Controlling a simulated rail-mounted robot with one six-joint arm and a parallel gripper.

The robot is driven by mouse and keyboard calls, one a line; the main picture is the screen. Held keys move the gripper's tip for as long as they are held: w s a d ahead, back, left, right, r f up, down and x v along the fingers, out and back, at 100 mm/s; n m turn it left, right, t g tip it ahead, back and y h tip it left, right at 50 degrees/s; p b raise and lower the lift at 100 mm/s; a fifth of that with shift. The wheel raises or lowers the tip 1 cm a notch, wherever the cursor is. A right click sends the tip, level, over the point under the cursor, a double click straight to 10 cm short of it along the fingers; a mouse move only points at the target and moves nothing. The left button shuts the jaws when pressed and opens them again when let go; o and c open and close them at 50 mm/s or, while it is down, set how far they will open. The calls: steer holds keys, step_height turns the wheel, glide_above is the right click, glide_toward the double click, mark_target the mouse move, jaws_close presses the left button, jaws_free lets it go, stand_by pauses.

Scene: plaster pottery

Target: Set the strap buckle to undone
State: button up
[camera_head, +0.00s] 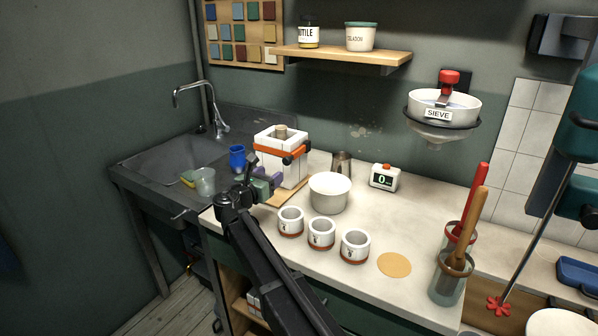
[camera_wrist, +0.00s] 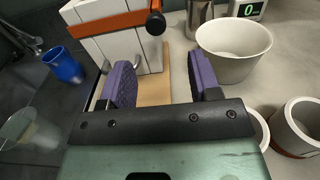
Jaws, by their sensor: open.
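A white plaster mould (camera_head: 277,165) stands on a wooden board (camera_head: 283,197) at the left end of the counter. An orange strap (camera_head: 268,148) runs around its upper part; the strap also crosses the top of the wrist view (camera_wrist: 108,25). The strap buckle (camera_head: 294,154) is at the mould's front right corner. In the wrist view a dark round-ended part (camera_wrist: 156,23) shows at that corner; I cannot tell whether the buckle is fastened. My gripper (camera_head: 264,180) is open and empty, in front of and below the strap. Its purple fingers (camera_wrist: 160,84) point towards the mould, apart from the buckle.
A white bowl (camera_head: 329,193) stands close right of the mould, with a metal cup (camera_head: 341,162) and timer (camera_head: 384,178) behind. Several small pots, including one pot (camera_head: 291,221), line the front. A blue cup (camera_head: 237,158) stands left by the sink (camera_head: 178,150).

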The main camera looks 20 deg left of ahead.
mark_target(286, 162)
steer(key=x, duration=1.1)
steer(key=shift+a+f, duration=0.1)
steer(key=shift+a, duration=0.25)
jaws_close()
